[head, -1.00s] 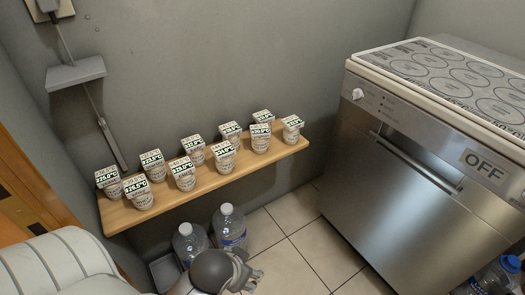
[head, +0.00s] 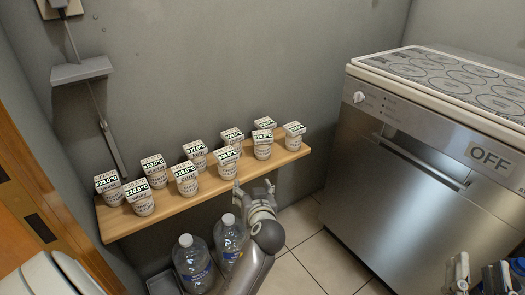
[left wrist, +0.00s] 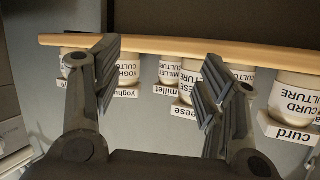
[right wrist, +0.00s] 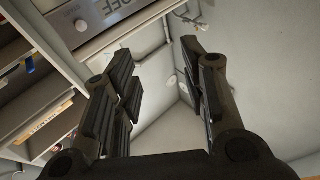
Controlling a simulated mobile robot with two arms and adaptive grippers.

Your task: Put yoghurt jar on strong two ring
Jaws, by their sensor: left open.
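Several white jars with temperature tags stand in two rows on a wooden shelf (head: 205,194) in the head view. In the left wrist view a jar marked yoghurt (left wrist: 127,72) hangs inverted in the picture, beside millet (left wrist: 169,70), cheese (left wrist: 190,82) and curd (left wrist: 297,97) jars. I cannot tell which head-view jar is the yoghurt one. My left gripper (head: 254,190) is open and empty near the shelf's front edge; its fingers (left wrist: 160,75) show apart. My right gripper (head: 480,277) is open and empty, low before the appliance. The rings (head: 442,84) are on the appliance top; their labels are unreadable.
A steel appliance (head: 405,190) marked OFF stands at the right. Two water bottles (head: 193,262) (head: 229,240) stand on the floor beneath the shelf. A small grey wall ledge (head: 82,70) with a bar is at the upper left. The tiled floor between shelf and appliance is clear.

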